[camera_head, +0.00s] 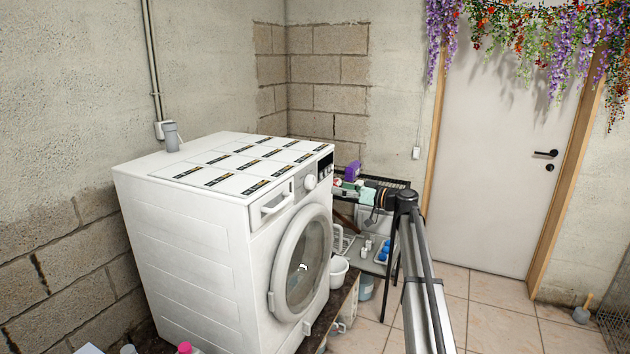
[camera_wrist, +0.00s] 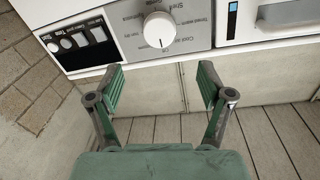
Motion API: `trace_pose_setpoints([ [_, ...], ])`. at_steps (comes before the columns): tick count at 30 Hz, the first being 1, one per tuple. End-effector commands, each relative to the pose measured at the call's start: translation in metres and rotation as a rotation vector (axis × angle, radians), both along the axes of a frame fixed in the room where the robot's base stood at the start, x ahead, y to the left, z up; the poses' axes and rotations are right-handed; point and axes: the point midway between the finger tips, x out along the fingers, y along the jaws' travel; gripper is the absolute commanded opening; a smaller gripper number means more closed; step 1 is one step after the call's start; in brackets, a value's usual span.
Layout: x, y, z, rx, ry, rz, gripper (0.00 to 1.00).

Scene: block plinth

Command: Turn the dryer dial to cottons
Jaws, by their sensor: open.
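The white dryer (camera_head: 205,245) stands at the left in the head view, its round glass door facing right. Its dial (camera_head: 310,182) is a white round knob on the upper front panel, between the drawer handle and a dark display. In the wrist view the dial (camera_wrist: 160,29) shows large at the top centre, on a grey panel with upside-down printed labels.
Dark display buttons (camera_wrist: 75,40) lie left of the dial and the drawer front (camera_wrist: 285,15) right of it in the wrist view. A cluttered black rack (camera_head: 398,184) stands beyond the dryer.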

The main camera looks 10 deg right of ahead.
Motion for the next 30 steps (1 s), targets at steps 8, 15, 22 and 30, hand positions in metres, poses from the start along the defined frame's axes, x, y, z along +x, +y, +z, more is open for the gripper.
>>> trace_pose_setpoints([
  [8,0.037,0.044,0.003,0.000,0.001,0.002,0.79],
  [15,0.060,0.072,0.003,0.000,0.000,0.001,0.79],
  [22,0.068,0.082,0.001,0.000,0.000,-0.001,0.79],
  [30,0.068,0.083,0.000,0.000,0.000,-0.001,0.79],
])
